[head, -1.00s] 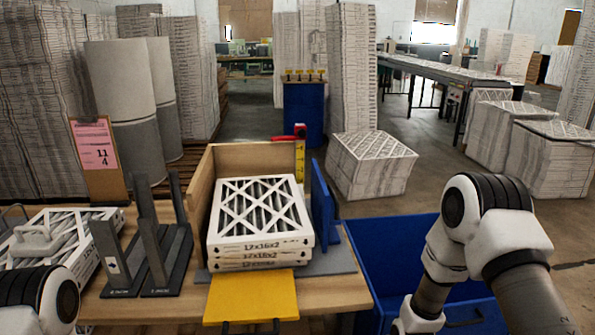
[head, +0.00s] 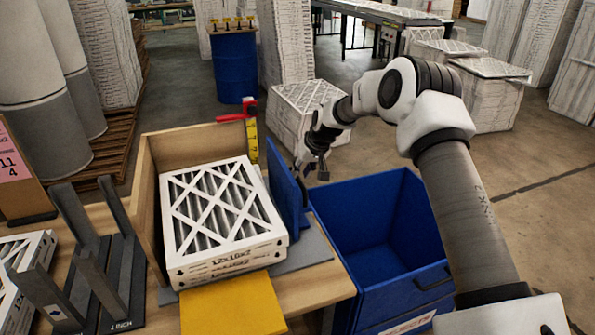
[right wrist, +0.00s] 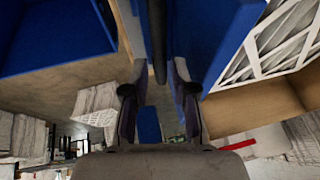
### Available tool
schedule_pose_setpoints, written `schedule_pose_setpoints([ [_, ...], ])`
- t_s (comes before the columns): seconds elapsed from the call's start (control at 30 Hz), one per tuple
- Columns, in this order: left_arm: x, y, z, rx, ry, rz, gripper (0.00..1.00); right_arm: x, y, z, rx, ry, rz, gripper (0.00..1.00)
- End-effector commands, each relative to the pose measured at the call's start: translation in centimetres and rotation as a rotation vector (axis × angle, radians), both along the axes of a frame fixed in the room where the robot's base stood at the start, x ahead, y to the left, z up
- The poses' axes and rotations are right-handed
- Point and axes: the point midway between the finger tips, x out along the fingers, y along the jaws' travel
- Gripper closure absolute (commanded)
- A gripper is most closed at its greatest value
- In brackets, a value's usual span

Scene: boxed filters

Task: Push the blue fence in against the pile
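The blue fence (head: 284,193) stands upright along the right side of the pile of white-framed filters (head: 224,215). Whether fence and pile touch is hard to tell. In the right wrist view the fence (right wrist: 225,38) is at the upper right, with the filter lattice (right wrist: 280,40) beyond it. My right gripper (head: 310,172) is at the fence's outer side, near its far end. In the wrist view its two fingers (right wrist: 158,108) stand apart, with a dark bar (right wrist: 157,42) showing ahead between them. Contact with the fence is unclear. My left gripper is out of view.
A wooden back and left wall (head: 148,190) box the pile in. A yellow plate (head: 232,306) lies in front. A blue bin (head: 400,255) is right of the table. A red and yellow tape measure (head: 250,128) stands behind. Dark grey uprights (head: 85,235) stand left.

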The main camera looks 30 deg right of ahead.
Motion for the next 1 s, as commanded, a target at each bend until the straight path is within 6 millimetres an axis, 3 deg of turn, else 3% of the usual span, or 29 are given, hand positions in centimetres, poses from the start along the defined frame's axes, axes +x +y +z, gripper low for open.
schedule_pose_setpoints([
  [0.13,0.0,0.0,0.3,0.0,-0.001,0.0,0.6,0.7,0.2,-1.5,0.0,0.001,0.0,0.73],
  [0.37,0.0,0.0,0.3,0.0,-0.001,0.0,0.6,0.8,0.2,-1.8,0.0,-0.001,0.0,0.73],
  [0.47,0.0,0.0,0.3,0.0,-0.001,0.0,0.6,0.8,0.2,-1.8,0.0,-0.001,0.0,1.0],
  [0.7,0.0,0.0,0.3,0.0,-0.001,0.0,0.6,0.9,0.5,-1.8,0.0,0.0,0.001,1.0],
  [0.77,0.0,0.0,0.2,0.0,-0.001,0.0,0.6,1.0,1.1,-1.8,-0.001,0.0,0.002,1.0],
  [1.0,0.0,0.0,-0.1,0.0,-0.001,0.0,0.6,2.2,6.1,-1.9,-0.002,0.0,0.005,1.0],
])
